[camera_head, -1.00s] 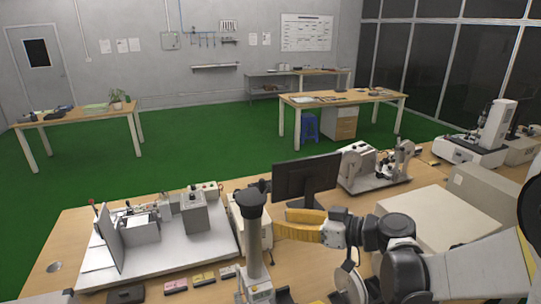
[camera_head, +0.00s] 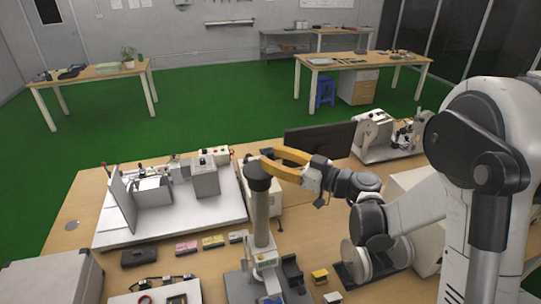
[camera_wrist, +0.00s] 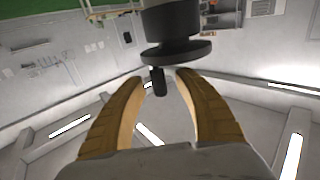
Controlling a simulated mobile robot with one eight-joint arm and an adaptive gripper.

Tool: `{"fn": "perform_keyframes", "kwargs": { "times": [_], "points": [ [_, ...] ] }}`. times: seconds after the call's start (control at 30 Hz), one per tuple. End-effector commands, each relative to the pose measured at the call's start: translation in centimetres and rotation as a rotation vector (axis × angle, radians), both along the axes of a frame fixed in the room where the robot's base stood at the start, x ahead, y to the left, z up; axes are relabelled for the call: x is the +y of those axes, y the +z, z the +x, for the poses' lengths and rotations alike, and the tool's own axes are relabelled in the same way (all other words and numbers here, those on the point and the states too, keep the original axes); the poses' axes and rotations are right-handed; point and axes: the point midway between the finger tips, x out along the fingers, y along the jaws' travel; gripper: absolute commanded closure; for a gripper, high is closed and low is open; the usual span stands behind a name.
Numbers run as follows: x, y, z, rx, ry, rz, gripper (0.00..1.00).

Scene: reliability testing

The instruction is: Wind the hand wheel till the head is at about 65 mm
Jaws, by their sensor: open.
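The test stand's grey column (camera_head: 262,222) stands upright at the front of the near table. Its black hand wheel (camera_head: 258,176) is at the top. In the wrist view the wheel is a dark disc (camera_wrist: 178,52) with a short black crank handle (camera_wrist: 157,82) sticking out. My gripper (camera_head: 267,157), with yellow fingers, is open at the wheel's height. In the wrist view its fingertips (camera_wrist: 160,77) stand on either side of the handle, with gaps showing. The carriage (camera_head: 265,256) is low on the column. Any scale is too small to read.
A monitor (camera_head: 320,143) stands close behind my gripper. A white-based machine (camera_head: 170,225) is on the left. Small coloured boxes (camera_head: 213,242) lie in front of it. A reel device (camera_head: 366,268) stands right of the column, under my arm.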

Motion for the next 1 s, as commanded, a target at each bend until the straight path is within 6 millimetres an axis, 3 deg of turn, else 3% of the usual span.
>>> {"fn": "perform_keyframes", "kwargs": {
  "times": [0.3,0.33,0.43,0.47,1.0],
  "points": [
    [0.36,-0.02,0.20,0.000,0.000,0.000,0.61],
    [0.35,-0.02,0.19,0.000,0.000,0.000,0.66],
    [0.34,-0.01,0.19,0.000,0.000,0.000,0.96],
    [0.34,-0.01,0.19,0.000,0.000,0.000,1.00],
    [0.31,-0.21,-0.33,0.001,-0.104,-0.001,1.00]
  ]
}}
